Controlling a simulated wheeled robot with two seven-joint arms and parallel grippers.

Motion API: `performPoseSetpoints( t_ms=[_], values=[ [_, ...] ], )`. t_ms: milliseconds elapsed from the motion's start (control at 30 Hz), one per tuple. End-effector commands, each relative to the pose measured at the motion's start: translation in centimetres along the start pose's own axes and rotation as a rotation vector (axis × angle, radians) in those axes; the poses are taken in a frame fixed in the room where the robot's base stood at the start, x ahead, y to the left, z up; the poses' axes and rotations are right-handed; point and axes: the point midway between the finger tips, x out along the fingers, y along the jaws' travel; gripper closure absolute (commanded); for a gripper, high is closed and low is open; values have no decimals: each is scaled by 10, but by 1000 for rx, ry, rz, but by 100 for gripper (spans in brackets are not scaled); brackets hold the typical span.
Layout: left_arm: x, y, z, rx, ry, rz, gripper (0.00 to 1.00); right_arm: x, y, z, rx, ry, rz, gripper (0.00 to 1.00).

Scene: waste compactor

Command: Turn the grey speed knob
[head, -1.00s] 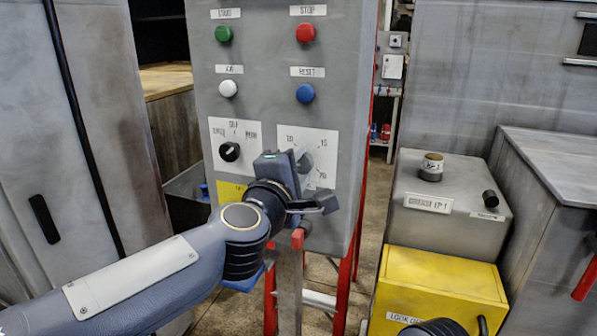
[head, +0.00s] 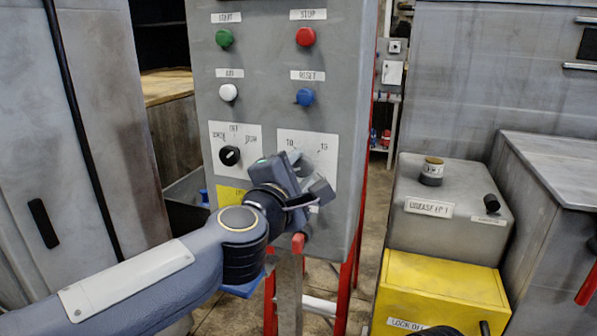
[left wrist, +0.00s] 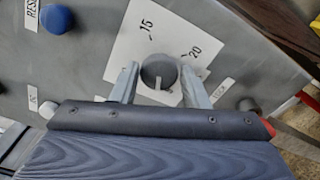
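The grey speed knob (left wrist: 158,68) is round and sits on a white dial plate (left wrist: 125,45) marked 15 and 20 in the left wrist view. A pale pointer mark shows on its lower edge. My left gripper (left wrist: 160,72) is open, with one finger on each side of the knob and a small gap visible on both sides. In the head view my left gripper (head: 303,178) is at the panel's lower right dial, and it hides much of the knob (head: 296,157). My right gripper is not in view.
The grey control panel (head: 265,113) also carries a black selector knob (head: 230,155) and green (head: 224,38), red (head: 305,36), white (head: 228,92) and blue (head: 305,96) buttons. A yellow box (head: 440,285) stands to the right.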

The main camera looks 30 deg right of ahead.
Motion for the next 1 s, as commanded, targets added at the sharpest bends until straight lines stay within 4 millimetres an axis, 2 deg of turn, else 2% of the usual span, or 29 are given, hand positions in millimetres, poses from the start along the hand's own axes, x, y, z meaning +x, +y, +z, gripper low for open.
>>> performPoseSetpoints(
  t_ms=[33,133,467,800,1000],
  values=[
    [0,0,0,0,1,-1,52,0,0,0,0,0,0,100],
    [0,0,0,1,0,0,41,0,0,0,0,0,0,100],
    [-5,0,0,1,-1,2,41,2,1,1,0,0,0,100],
    [-60,0,0,2,0,3,41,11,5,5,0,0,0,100],
    [-77,0,0,1,1,0,41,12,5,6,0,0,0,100]
  ],
)
